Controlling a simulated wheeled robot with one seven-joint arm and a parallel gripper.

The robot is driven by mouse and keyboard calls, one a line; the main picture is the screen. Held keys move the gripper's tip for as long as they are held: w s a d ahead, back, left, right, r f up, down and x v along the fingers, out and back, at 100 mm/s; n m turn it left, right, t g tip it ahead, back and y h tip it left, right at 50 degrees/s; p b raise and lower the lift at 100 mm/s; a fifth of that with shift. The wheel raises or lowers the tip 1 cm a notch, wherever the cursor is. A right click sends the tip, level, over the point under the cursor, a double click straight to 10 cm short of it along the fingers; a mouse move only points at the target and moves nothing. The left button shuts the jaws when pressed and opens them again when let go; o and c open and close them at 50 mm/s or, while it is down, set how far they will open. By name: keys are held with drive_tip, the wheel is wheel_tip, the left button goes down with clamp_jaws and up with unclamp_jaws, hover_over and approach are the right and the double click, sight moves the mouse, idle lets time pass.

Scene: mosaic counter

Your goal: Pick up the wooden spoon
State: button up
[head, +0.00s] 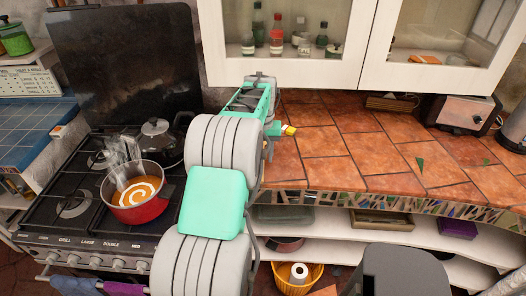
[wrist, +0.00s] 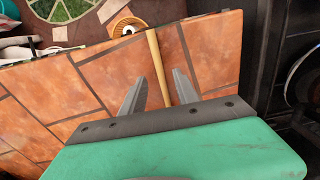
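The wooden spoon shows in the wrist view as a long, thin, pale tan shaft (wrist: 157,66) over the orange tiles. Its near end is hidden behind my gripper's body, and I cannot make out its bowl. My gripper (wrist: 159,76) is open, with one grey finger on each side of the shaft. The shaft runs between the fingers, with gaps visible on both sides. I cannot tell the height between fingers and counter. In the head view my arm hides most of the gripper, and I cannot clearly pick out the spoon there.
The tiled counter (head: 381,155) is mostly clear to the right, with a toaster (head: 460,112) at the back. A steaming red pot (head: 137,206) and a dark lidded pot (head: 160,139) stand on the stove at left. Glass-fronted cabinets hang above. A yellow basket (head: 310,281) sits below.

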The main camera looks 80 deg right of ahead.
sight(263, 166)
wheel_tip(263, 166, down, 4)
drive_tip(key=shift+r, duration=0.25)
clamp_jaws()
idle(0.4)
